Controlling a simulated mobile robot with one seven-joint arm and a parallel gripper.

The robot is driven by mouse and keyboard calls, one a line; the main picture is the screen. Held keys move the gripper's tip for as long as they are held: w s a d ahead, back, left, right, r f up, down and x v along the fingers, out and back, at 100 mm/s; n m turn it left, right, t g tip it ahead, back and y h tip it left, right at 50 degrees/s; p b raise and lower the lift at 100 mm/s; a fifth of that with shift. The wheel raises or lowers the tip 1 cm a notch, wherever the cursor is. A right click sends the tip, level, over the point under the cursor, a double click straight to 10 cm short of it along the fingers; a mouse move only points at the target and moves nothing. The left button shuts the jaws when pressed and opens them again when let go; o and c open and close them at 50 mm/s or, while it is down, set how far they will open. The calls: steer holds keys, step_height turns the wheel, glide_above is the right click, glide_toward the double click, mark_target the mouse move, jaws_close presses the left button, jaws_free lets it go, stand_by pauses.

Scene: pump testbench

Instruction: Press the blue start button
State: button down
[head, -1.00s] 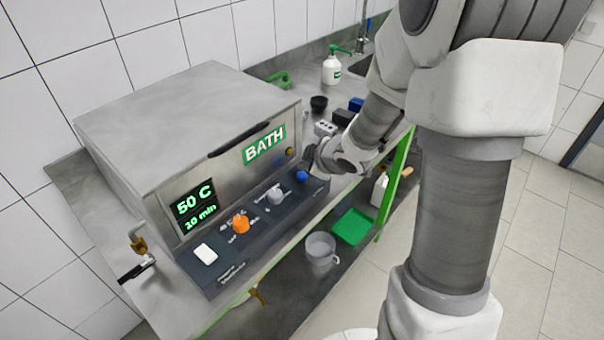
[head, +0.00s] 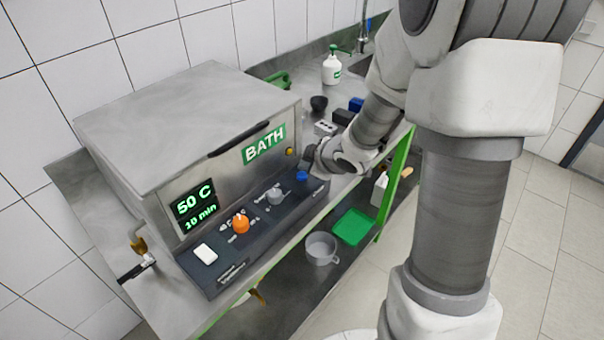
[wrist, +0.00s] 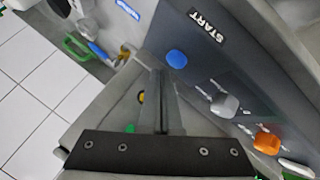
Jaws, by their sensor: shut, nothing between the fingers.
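The blue start button (head: 302,176) sits at the right end of the bath's dark control panel (head: 226,262). In the wrist view the blue button (wrist: 176,58) lies beside the white START label, just beyond and right of my fingertips. My gripper (wrist: 163,76) has its two fingers together with nothing between them. In the head view my gripper (head: 312,158) is near the button at the panel's right end, mostly hidden by my wrist. A small gap shows between fingertips and button in the wrist view; I cannot tell the depth.
The panel also carries a grey knob (head: 275,196), an orange knob (head: 240,223) and a white switch (head: 205,254). The bath (head: 190,110) has a display reading 50 C, 10 min. A soap bottle (head: 332,68) and a black bowl (head: 318,103) stand behind on the bench.

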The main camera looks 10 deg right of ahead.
mark_target(306, 177)
steer(key=shift+f+b, duration=0.3)
steer(key=shift+f, duration=0.1)
steer(key=shift+f+b, duration=0.5)
steer(key=shift+f, duration=0.05)
stand_by(0.5)
steer(key=shift+r, duration=0.1)
steer(key=shift+r+p, duration=0.85)
steer(key=shift+p, duration=0.15)
step_height(306, 177, up, 5)
steer(key=p, duration=0.5)
steer(key=shift+r, duration=0.1)
stand_by(0.4)
